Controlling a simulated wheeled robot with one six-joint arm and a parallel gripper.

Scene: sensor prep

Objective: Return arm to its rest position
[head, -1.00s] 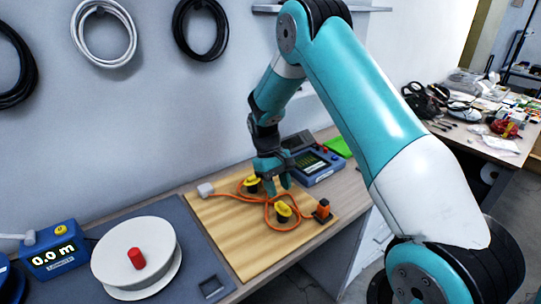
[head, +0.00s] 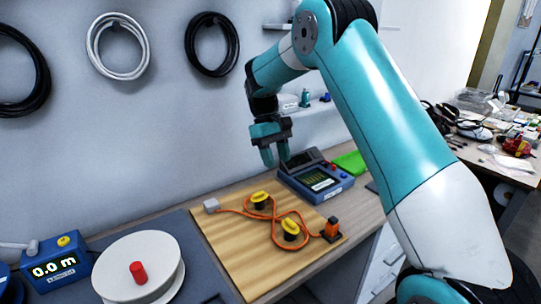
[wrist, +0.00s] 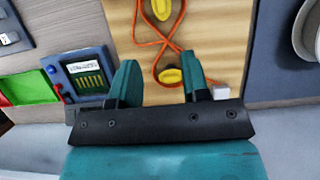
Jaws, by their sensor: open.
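My gripper (head: 276,157) hangs above the back of the workbench in the head view, open and empty, clear of the board. Its two teal fingers also show in the wrist view (wrist: 160,85), with nothing between them. The wooden board (head: 232,265) lies on the bench below and in front of it. An orange cable (head: 268,217) runs in a figure eight around two yellow-topped pegs, a rear one (head: 259,198) and a front one (head: 290,229). One cable end meets a white-grey block (head: 211,205), the other an orange and black block (head: 331,229).
A blue tester (head: 318,180) stands behind the board, beside a green item (head: 350,163). A white spool (head: 140,268) and a blue meter reading 0.0 m (head: 57,264) are at the left. Coiled cables hang on the wall. A cluttered table (head: 490,160) is at the right.

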